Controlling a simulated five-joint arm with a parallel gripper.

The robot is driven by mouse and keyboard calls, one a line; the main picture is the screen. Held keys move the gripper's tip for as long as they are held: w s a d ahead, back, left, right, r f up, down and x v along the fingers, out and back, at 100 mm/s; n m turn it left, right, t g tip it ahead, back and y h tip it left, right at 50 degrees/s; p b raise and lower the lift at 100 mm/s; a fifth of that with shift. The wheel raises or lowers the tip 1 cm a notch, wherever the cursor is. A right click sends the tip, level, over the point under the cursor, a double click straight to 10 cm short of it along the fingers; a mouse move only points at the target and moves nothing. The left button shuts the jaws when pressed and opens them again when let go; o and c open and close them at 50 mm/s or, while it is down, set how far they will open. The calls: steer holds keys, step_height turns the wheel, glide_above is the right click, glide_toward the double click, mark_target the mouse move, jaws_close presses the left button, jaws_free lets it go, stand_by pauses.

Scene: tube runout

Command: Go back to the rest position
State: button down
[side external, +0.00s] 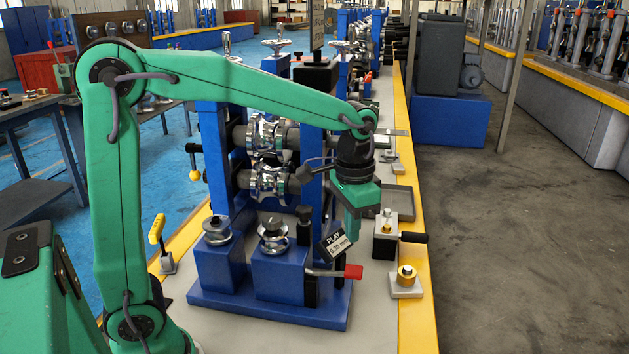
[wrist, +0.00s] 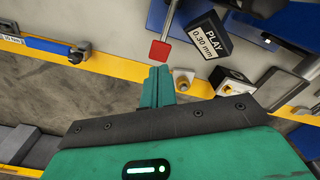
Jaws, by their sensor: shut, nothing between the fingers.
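My gripper (side external: 352,228) hangs pointing down at the front right of the blue roller stand (side external: 213,140). In the wrist view its green fingers (wrist: 158,84) are together, with nothing between them. The black display (side external: 338,243) reading "PLAY 0.30 mm" in the wrist view (wrist: 209,38) sits right by the fingertips in the side view. A lever with a red handle (side external: 353,271) is just below the gripper; the red end (wrist: 160,50) shows just beyond the fingers in the wrist view. I cannot tell whether the fingers touch anything.
A small block with a black handle (side external: 412,237) and a brass knob on a plate (side external: 406,276) stand to the right near the yellow bench edge (side external: 418,310). A grey tray (side external: 400,200) lies behind them. Open floor (side external: 530,230) is beyond the bench's right edge.

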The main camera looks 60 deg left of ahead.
steer(key=s+a+r+n+t, duration=0.1)
steer(key=s+a+t, duration=0.1)
steer(key=s, duration=0.5)
steer(key=s+a+r+n+t, duration=0.1)
steer(key=s+a+t, duration=0.1)
steer(key=s, duration=0.6)
steer(key=shift+s+a+r+n+t, duration=0.3)
steer(key=shift+r+n+t, duration=0.1)
steer(key=shift+t, duration=0.3)
